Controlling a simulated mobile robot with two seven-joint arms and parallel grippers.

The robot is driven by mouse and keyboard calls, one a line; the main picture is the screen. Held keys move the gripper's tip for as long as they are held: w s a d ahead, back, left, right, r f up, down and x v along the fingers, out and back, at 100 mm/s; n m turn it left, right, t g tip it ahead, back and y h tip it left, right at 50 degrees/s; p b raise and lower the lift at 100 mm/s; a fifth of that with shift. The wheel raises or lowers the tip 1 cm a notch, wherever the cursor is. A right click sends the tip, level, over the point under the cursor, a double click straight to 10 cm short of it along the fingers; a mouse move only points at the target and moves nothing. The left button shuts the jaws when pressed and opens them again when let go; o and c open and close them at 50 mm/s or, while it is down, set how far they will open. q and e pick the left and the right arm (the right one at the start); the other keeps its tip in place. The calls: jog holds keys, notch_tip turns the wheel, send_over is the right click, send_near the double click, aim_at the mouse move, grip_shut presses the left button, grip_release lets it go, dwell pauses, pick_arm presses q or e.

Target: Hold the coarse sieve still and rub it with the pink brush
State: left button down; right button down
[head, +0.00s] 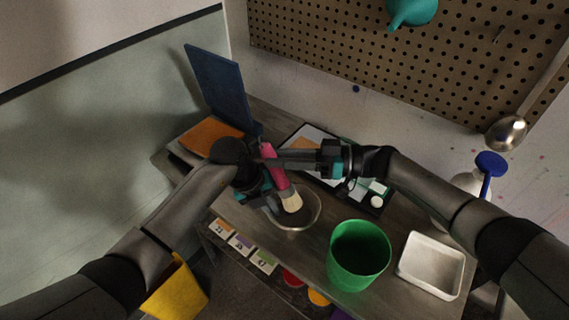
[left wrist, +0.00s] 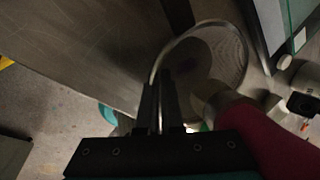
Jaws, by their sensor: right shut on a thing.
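The coarse sieve (head: 311,213), a round mesh in a thin pale rim, is partly hidden by the brush in the head view. It also shows in the left wrist view (left wrist: 226,58). My left gripper (head: 262,195) is at its left edge, with the metal rim running between its close-set fingers (left wrist: 160,108). The pink brush (head: 275,168) is tilted, with its pale bristles (head: 291,202) down over the mesh. In the left wrist view, its pink handle (left wrist: 268,138) is at right. My right gripper (head: 268,160) is shut on the brush handle. Whether the bristles touch the mesh is unclear.
A green bucket (head: 358,257) and a white tray (head: 431,265) stand right of the sieve. A blue panel (head: 219,84) stands behind an orange sheet (head: 210,139) at left. Small cards (head: 240,242) line the table's front. A blue-capped bottle (head: 466,185) is far right.

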aim_at(270, 145)
jog(key=shift+a+r, duration=0.25)
jog(key=shift+r, duration=1)
jog(key=shift+w+r, duration=0.15)
jog(key=shift+r, duration=0.5)
jog(key=shift+d+r, duration=0.15)
jog(key=shift+r, duration=0.6)
jog(key=shift+f, duration=0.15)
jog(key=shift+d+f+y, duration=0.5)
jog(key=shift+d+f, duration=0.4)
jog(key=shift+f, duration=0.15)
notch_tip(270, 145, down, 6)
jog(key=shift+a, duration=0.2)
jog(key=shift+w, duration=0.1)
